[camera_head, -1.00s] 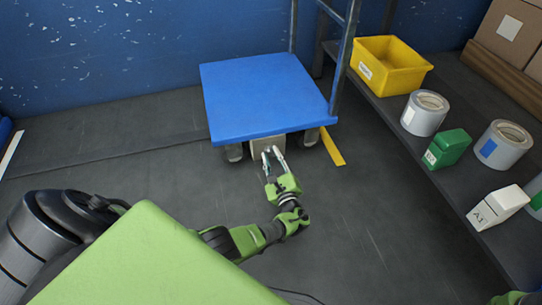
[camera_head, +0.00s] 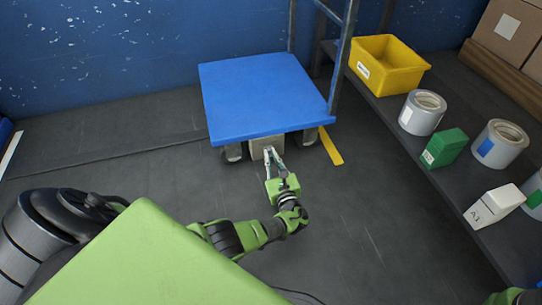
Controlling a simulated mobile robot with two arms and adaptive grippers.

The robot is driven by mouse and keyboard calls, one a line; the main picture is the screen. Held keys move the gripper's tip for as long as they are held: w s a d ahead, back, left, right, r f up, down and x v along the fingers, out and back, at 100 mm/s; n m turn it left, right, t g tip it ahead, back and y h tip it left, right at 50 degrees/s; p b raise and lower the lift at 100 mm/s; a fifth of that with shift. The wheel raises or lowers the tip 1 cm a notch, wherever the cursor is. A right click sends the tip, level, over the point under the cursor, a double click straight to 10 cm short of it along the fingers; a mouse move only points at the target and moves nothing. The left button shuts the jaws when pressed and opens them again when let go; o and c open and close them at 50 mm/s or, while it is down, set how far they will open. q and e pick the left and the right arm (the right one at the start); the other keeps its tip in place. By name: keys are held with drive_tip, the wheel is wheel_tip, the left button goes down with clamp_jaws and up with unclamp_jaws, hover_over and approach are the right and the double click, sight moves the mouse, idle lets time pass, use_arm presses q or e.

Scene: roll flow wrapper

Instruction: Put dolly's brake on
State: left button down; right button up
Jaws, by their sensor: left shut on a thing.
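The dolly (camera_head: 265,95) has a flat blue deck, wheels below and an upright metal frame at its right rear. It stands on the dark floor by the blue wall. A beige-grey block or plate (camera_head: 260,142) shows under the middle of its front edge; the brake itself is too small to make out. My left gripper (camera_head: 270,152) is at this plate, low under the deck's front edge. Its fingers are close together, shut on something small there. Only a green bit of my right arm shows at the bottom right corner; its gripper is not visible.
A dark shelf on the right carries a yellow bin (camera_head: 388,66), grey rolls (camera_head: 422,112), a green box (camera_head: 445,147) and a white box (camera_head: 494,205). Cardboard boxes (camera_head: 509,30) stand at the upper right. A yellow floor strip (camera_head: 331,146) lies right of the dolly. The floor in front is clear.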

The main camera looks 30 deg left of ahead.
use_arm(q)
drive_tip(key=m, duration=0.3)
drive_tip(key=shift+w+r+m, duration=0.15)
drive_tip(key=shift+m, duration=0.25)
drive_tip(key=shift+m+p, duration=0.45)
drive_tip(key=shift+m, duration=1.35)
drive_tip(key=c, duration=2.1)
unclamp_jaws()
drive_tip(key=shift+w, duration=0.1)
drive_tip(key=shift+c, duration=0.2)
drive_tip(key=shift+d, duration=0.1)
drive_tip(key=v, duration=0.7)
drive_tip(key=shift+s, duration=0.25)
